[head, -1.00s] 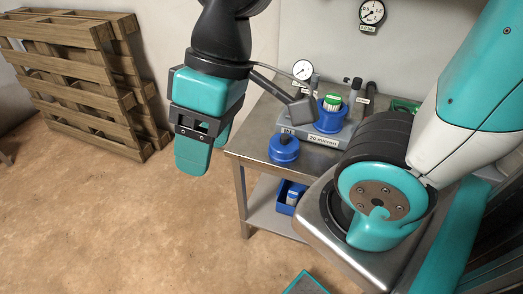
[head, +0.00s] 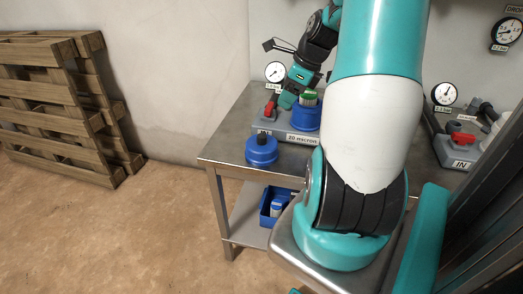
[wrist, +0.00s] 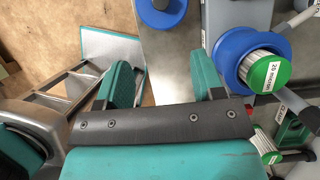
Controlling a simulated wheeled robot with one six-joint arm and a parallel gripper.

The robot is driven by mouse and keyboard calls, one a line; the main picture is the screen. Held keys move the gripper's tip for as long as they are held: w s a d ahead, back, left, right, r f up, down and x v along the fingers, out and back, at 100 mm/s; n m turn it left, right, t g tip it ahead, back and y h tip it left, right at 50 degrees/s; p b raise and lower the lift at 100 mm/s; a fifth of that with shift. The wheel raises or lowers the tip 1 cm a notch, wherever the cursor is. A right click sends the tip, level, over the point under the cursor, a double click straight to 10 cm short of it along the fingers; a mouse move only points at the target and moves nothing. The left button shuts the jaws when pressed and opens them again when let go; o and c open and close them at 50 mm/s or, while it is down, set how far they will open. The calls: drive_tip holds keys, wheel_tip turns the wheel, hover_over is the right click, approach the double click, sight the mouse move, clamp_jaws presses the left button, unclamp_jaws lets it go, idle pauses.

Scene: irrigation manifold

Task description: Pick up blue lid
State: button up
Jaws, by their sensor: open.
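The blue lid (head: 261,151), round with a dark knob on top, sits on the steel bench near its front left corner. In the wrist view the blue lid (wrist: 163,12) is cut off by the top edge. My gripper (head: 288,98) is behind the lid, near the filter housing, apart from the lid. In the wrist view my gripper (wrist: 163,80) has its two teal fingers spread, with nothing between them. The blue filter housing (head: 306,118) stands open on the bench with a green-ended cartridge (wrist: 267,72) in it.
A red valve handle (head: 271,106) is close to my gripper. A pressure gauge (head: 275,72) stands behind it. A blue bin (head: 272,206) is on the lower shelf. Wooden pallets (head: 60,105) lean on the wall at left. The bench left of the lid is clear.

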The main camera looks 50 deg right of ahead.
hover_over(262, 136)
drive_tip(key=s, duration=0.3)
drive_tip(key=f, duration=0.6)
drive_tip(key=d+f, duration=0.1)
drive_tip(key=f, duration=0.3)
drive_tip(key=shift+w+f, duration=0.1)
drive_tip(key=shift+w+x, duration=0.15)
drive_tip(key=shift+x, duration=1.2)
drive_tip(key=shift+w+x, duration=0.2)
drive_tip(key=shift+x, duration=1.2)
drive_tip(key=c, duration=1.1)
